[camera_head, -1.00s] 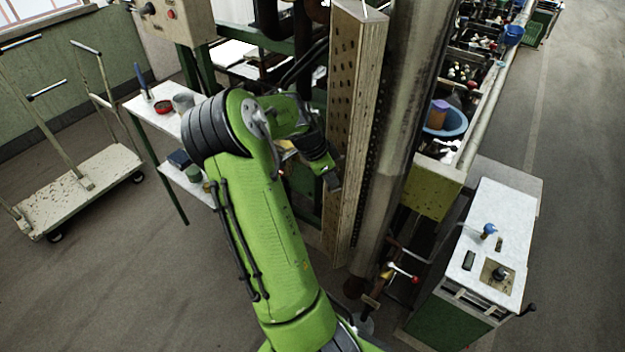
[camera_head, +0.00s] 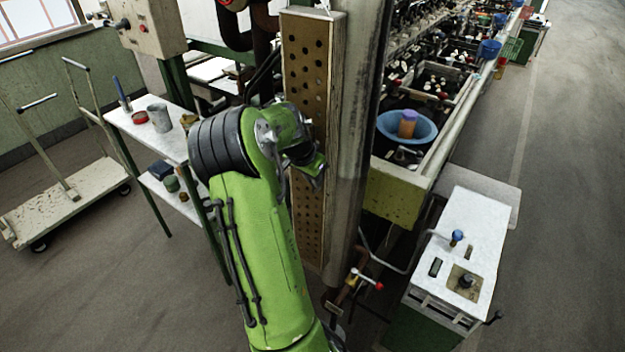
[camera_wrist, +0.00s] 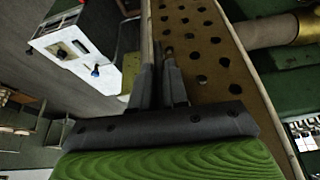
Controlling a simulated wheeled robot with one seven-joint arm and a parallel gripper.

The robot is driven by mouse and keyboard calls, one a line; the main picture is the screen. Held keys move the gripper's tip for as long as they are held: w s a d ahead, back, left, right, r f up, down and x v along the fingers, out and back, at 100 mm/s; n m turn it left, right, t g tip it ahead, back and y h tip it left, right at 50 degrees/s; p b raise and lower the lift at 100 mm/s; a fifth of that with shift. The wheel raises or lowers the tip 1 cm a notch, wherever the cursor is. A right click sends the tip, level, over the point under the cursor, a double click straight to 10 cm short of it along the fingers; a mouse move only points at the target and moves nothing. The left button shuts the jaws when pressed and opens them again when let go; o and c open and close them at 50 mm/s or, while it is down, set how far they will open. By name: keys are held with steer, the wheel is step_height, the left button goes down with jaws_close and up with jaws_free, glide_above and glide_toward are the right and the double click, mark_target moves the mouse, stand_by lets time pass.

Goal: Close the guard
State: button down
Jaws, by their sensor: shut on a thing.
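The guard (camera_head: 305,75) is a tall, narrow tan panel with rows of dark round holes. It stands upright beside a thick grey pipe (camera_head: 355,130) in the head view. My gripper (camera_head: 317,172) is at the guard's right edge, about mid-height. In the wrist view the perforated guard (camera_wrist: 205,60) fills the upper right. My two dark fingers (camera_wrist: 160,82) point along its left edge and are closed on that edge. The exact contact is partly hidden by the fingers, and in the head view by my wrist.
A basin bench (camera_head: 400,195) with a blue bowl (camera_head: 385,122) runs back on the right. A white-topped cabinet (camera_head: 455,230) stands at right front. A shelf table (camera_head: 145,130) and a trolley (camera_head: 75,195) stand left. Valve pipework (camera_head: 355,285) is low near the guard. Open floor lies far right.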

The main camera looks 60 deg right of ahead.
steer(key=shift+s, duration=0.1)
steer(key=c, duration=1.2)
jaws_free()
steer(key=shift+s+d, duration=0.1)
steer(key=shift+d, duration=0.05)
steer(key=p+v, duration=0.2)
steer(key=v, duration=1.3)
steer(key=shift+a+r, duration=0.25)
steer(key=shift+r, duration=0.05)
